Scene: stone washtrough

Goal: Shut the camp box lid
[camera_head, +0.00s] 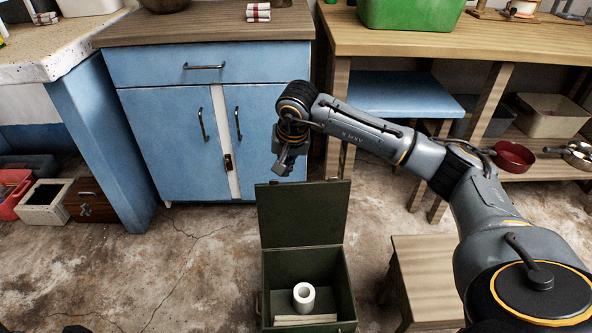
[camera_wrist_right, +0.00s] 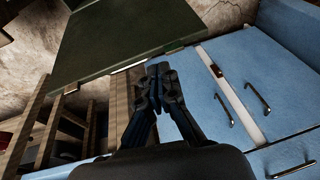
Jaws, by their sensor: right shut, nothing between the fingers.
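The dark green camp box (camera_head: 266,294) stands on the floor at the bottom middle of the head view. Its lid (camera_head: 302,213) is open and stands up at the back of the box. Inside the box lie a white roll (camera_head: 304,296) and a pale flat piece (camera_head: 305,319). My right gripper (camera_head: 284,168) is shut and empty, above and behind the lid's upper edge, in front of the blue cabinet. In the right wrist view the shut fingers (camera_wrist_right: 158,76) point toward the lid (camera_wrist_right: 125,35), with a visible gap. My left gripper is not in view.
A blue cabinet (camera_head: 165,130) stands behind the box. A wooden stool (camera_head: 430,262) stands close to the box's right. A wooden workbench (camera_head: 400,38) with a lower shelf is at the back right. Open floor (camera_head: 170,270) lies left of the box.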

